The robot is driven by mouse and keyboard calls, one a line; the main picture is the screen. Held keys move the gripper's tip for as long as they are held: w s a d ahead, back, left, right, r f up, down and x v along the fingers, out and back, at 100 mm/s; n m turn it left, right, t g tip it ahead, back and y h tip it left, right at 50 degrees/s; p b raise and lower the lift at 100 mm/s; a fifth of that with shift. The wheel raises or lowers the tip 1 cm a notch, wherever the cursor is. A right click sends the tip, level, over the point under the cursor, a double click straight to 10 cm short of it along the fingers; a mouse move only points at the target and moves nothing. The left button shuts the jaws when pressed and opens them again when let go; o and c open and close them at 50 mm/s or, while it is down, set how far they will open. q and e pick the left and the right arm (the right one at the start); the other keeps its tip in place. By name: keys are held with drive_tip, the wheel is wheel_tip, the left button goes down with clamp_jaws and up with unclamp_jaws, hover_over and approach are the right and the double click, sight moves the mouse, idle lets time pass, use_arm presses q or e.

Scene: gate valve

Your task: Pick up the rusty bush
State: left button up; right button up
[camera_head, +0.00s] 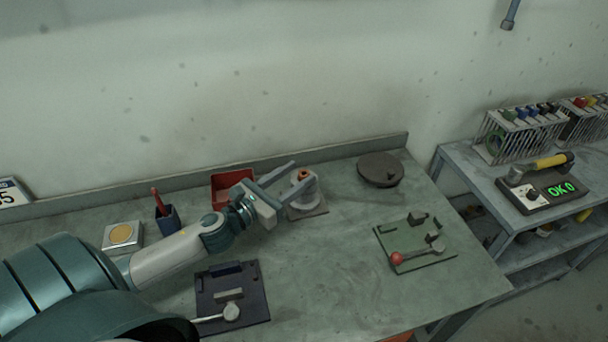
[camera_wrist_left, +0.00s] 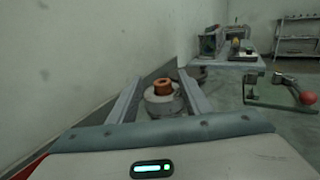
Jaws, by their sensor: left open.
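The rusty bush (camera_head: 304,175) is a small orange-brown ring on top of a pale round valve body (camera_head: 303,190) on the bench. In the left wrist view the bush (camera_wrist_left: 162,86) stands upright on the grey body (camera_wrist_left: 163,104), between the two fingers. My left gripper (camera_head: 292,173) is open, with its fingers reaching toward the bush from the left. I cannot tell whether the fingers touch anything; the bush is not clamped. My right gripper is not in view.
A red bin (camera_head: 232,181) stands behind the left gripper. A dark round disc (camera_head: 380,169) lies to the right. A green fixture plate (camera_head: 415,246) with a red-knobbed lever and a dark fixture plate (camera_head: 233,290) lie nearer. A wall edge runs along the back.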

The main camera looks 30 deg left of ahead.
sight(304, 172)
use_arm(q)
drive_tip(key=shift+w+d, duration=0.15)
drive_tip(key=shift+w, duration=0.6)
drive_tip(key=shift+w+d+p, duration=0.2)
drive_tip(key=shift+w+p, duration=0.55)
drive_tip(key=shift+w, duration=0.05)
drive_tip(key=shift+w+d+f+p, duration=0.1)
drive_tip(key=shift+w+d+p, duration=0.15)
drive_tip(key=shift+w+p, duration=0.55)
drive_tip(key=shift+w+d+f, duration=0.15)
drive_tip(key=shift+w, duration=0.8)
clamp_jaws()
